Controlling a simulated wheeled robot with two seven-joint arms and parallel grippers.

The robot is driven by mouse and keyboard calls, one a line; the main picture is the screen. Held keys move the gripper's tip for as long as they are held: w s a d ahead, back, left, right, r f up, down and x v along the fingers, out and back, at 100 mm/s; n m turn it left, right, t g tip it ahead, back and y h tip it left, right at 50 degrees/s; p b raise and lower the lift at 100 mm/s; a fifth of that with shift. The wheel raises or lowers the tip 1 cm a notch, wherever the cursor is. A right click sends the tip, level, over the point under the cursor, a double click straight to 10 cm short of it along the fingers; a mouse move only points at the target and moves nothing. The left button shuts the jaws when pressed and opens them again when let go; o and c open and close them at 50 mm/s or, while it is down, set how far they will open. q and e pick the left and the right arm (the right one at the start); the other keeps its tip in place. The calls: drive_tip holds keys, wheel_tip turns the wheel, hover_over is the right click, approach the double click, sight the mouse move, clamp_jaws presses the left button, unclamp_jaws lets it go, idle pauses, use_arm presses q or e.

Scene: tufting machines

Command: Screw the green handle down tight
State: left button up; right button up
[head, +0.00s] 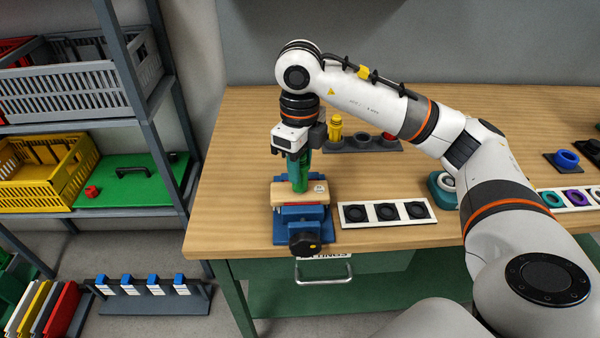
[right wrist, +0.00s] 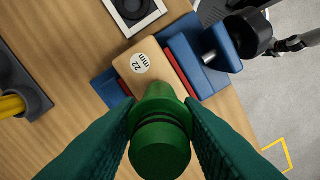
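The green handle (head: 299,173) stands upright on a wooden block (head: 302,194) marked "22 mm". The block is clamped in a blue vise (head: 303,216) with red jaw faces. My right gripper (head: 300,156) points straight down over the block and is shut on the green handle. In the right wrist view the handle (right wrist: 160,140) sits between the two green finger pads, and its lower end meets the block (right wrist: 148,67). Whether the handle is fully seated cannot be told. My left gripper does not show in either view.
A white strip with black rings (head: 386,212) lies right of the vise. A dark holder with a yellow piece (head: 336,128) stands behind. The vise's black knob (head: 305,240) overhangs the front edge of the wooden table (head: 235,165). A shelf with crates (head: 75,90) stands at left.

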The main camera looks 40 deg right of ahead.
drive_tip(key=c, duration=0.3)
drive_tip(key=m, duration=0.3)
drive_tip(key=shift+m+p, duration=0.3)
drive_tip(key=shift+p, duration=0.1)
drive_tip(key=m+p, duration=0.1)
drive_tip(key=m, duration=0.3)
drive_tip(key=m+p, duration=0.1)
drive_tip(key=m, duration=0.5)
drive_tip(key=shift+m, duration=0.4)
drive_tip(key=m+p, duration=0.1)
drive_tip(key=m, duration=0.1)
drive_tip(key=shift+f+m, duration=0.2)
drive_tip(key=shift+m, duration=0.2)
drive_tip(key=o, duration=0.8)
drive_tip(key=shift+c, duration=0.2)
